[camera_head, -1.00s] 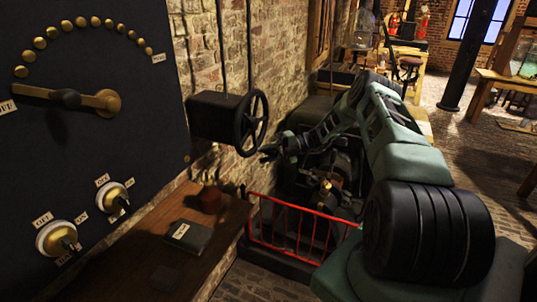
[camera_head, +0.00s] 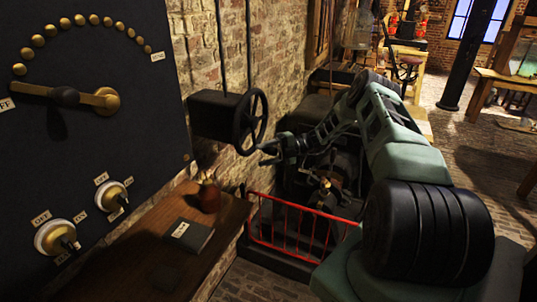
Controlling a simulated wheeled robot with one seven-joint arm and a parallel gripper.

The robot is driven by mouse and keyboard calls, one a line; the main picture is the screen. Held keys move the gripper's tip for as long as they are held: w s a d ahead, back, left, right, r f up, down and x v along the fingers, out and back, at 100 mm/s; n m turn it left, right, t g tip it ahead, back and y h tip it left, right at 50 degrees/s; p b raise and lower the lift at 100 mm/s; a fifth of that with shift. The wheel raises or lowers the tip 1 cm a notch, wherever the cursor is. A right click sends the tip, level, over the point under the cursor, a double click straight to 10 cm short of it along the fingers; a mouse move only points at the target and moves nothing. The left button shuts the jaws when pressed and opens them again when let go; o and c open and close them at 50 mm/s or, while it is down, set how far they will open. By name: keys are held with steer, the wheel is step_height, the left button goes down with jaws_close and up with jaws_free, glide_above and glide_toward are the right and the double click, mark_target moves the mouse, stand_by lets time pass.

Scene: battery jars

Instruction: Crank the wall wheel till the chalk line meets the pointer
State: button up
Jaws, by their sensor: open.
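The black spoked wall wheel (camera_head: 252,122) sits on the right face of a dark box (camera_head: 214,115) fixed to the brick wall. No chalk line or pointer can be made out on it at this size. My gripper (camera_head: 264,155) is at the end of my green arm, just right of and below the wheel's lower rim. Its fingers look open and empty. Whether they touch the rim cannot be told.
A black panel (camera_head: 90,160) with brass studs, a lever and knobs stands at the left. A wooden bench (camera_head: 140,262) below it holds a dark book (camera_head: 190,235) and a reddish jar (camera_head: 209,198). A red railing (camera_head: 300,228) guards dark machinery below my arm.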

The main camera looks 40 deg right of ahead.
steer(key=b+v, duration=0.6)
steer(key=v, duration=1.1)
steer(key=shift+d, duration=0.15)
steer(key=shift+s+f+b, duration=0.1)
steer(key=shift+s+b, duration=0.05)
steer(key=shift+b, duration=0.15)
